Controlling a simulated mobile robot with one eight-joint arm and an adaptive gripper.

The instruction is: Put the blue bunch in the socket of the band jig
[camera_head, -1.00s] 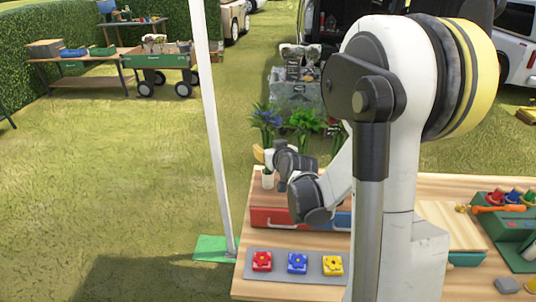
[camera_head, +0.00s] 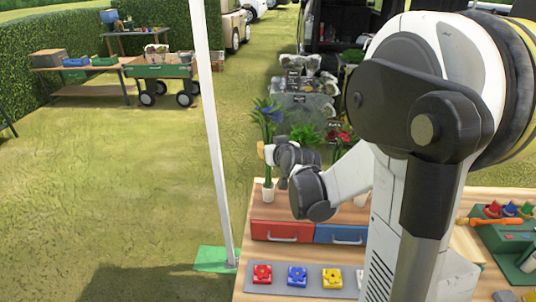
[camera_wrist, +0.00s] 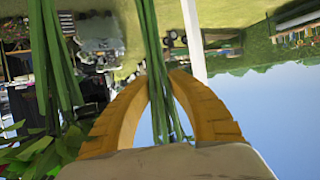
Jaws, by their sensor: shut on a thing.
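The blue bunch (camera_head: 268,112) has blue blooms and long green stems and stands upright above the back left of the wooden table. My gripper (camera_head: 265,151) is shut on its stems, which also show between the yellow fingers in the wrist view (camera_wrist: 153,45). A white vase (camera_head: 268,194) is directly below; I cannot tell whether the stem ends are still inside it. A green fixture (camera_head: 510,240) with red and blue cone-shaped pieces stands at the table's right, perhaps the band jig. Its socket cannot be made out.
A red bunch (camera_head: 340,135) and a green plant (camera_head: 305,134) are close to the right of my gripper. A red drawer (camera_head: 280,231) and a blue drawer (camera_head: 340,235) stand in front. A grey tray (camera_head: 278,282) holds coloured flower blocks. A white pole (camera_head: 212,130) rises at left.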

